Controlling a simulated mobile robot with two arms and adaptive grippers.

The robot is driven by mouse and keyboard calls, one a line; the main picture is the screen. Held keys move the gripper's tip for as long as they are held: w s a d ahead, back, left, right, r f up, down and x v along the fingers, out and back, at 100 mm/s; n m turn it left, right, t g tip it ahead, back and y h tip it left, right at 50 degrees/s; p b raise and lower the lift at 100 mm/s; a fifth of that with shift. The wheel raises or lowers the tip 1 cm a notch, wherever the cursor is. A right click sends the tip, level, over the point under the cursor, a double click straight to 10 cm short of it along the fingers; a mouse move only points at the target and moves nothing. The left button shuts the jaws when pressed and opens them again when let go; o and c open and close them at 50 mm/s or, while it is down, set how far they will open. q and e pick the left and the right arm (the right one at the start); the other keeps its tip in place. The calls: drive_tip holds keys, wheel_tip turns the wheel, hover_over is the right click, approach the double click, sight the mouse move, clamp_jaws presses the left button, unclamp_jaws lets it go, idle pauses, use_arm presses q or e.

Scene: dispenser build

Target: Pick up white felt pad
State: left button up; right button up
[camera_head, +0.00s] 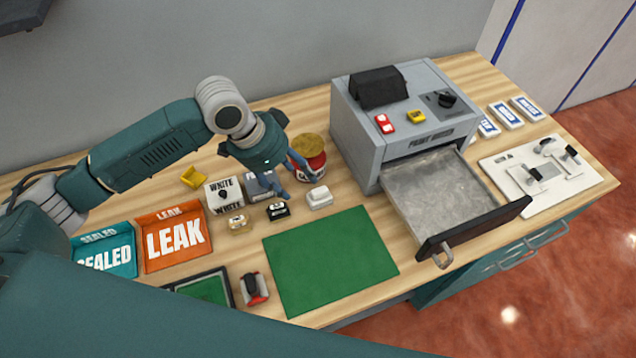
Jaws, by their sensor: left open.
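A small white block (319,197), which looks like the white felt pad, lies on the wooden bench just behind the green mat. My left gripper (299,188) is open above the bench, up and to the left of this block. Its fingers point down, and nothing shows between them. I cannot tell its exact height over the bench. The right gripper is out of view.
A red tin (310,166) with a gold top stands close behind the left gripper. A black-based item (278,211) and a WHITE-labelled box (223,196) are to its left. The grey machine's open drawer (440,195) juts out at right. The green mat (330,262) is bare.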

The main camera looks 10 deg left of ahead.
sight(311, 197)
use_arm(q)
drive_tip(key=x, duration=0.3)
drive_tip(key=shift+s+d+f, duration=0.15)
drive_tip(key=shift+d+f, duration=0.05)
drive_tip(key=shift+d, duration=0.1)
drive_tip(key=shift+d+f+p, duration=0.2)
drive_tip(key=shift+f+p, duration=0.2)
drive_tip(key=shift+f, duration=0.15)
drive_tip(key=p+x, duration=0.1)
drive_tip(key=x, duration=0.2)
drive_tip(key=shift+d+f, duration=0.25)
drive_tip(key=shift+w+d+f, duration=0.1)
drive_tip(key=shift+w+f, duration=0.15)
drive_tip(key=shift+f, duration=0.15)
drive_tip(key=shift+c, duration=0.3)
drive_tip(key=c, duration=1)
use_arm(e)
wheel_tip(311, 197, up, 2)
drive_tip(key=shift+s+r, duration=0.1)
